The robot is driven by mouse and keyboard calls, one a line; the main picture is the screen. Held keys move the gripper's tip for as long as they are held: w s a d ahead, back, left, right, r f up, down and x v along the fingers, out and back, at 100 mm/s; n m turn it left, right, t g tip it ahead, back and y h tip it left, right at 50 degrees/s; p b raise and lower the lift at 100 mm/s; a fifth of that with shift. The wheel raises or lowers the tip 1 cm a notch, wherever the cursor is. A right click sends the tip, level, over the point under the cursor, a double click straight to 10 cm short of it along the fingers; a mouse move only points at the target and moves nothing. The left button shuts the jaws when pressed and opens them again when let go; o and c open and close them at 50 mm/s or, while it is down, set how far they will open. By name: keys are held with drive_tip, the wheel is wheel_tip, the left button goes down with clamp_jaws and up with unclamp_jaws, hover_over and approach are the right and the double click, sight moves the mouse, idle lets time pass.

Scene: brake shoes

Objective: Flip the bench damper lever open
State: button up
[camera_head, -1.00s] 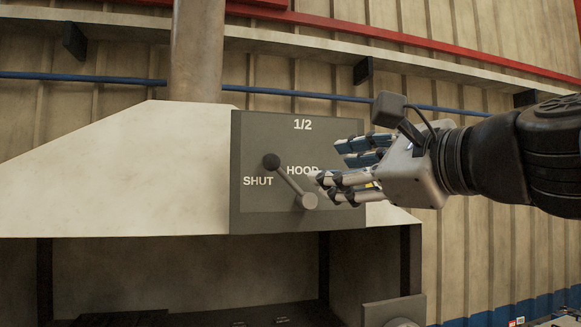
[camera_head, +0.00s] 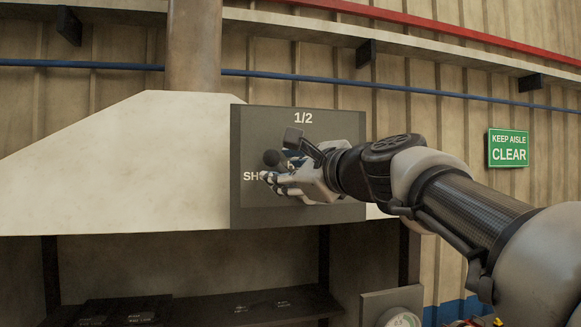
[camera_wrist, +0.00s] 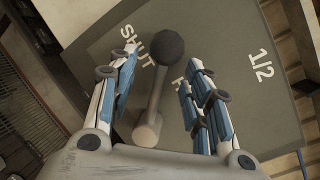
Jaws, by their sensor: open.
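The damper lever has a dark ball knob (camera_head: 273,158) and a grey arm rising from a round pivot. In the wrist view the knob (camera_wrist: 167,47), lever arm and pivot (camera_wrist: 146,133) lie between my spread fingers. My gripper (camera_head: 275,181) is open in front of the dark grey panel (camera_head: 345,125). Its fingers (camera_wrist: 160,90) straddle the lever, with a gap visible on each side. I cannot tell whether anything touches.
The panel is on a cream hood (camera_head: 120,165) with a pipe (camera_head: 194,45) above. Below is a dark recess with a shelf (camera_head: 230,308). A green KEEP AISLE CLEAR sign (camera_head: 508,148) hangs on the right wall. The space in front of the hood's left side is clear.

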drive_tip(key=shift+c, duration=0.5)
clamp_jaws()
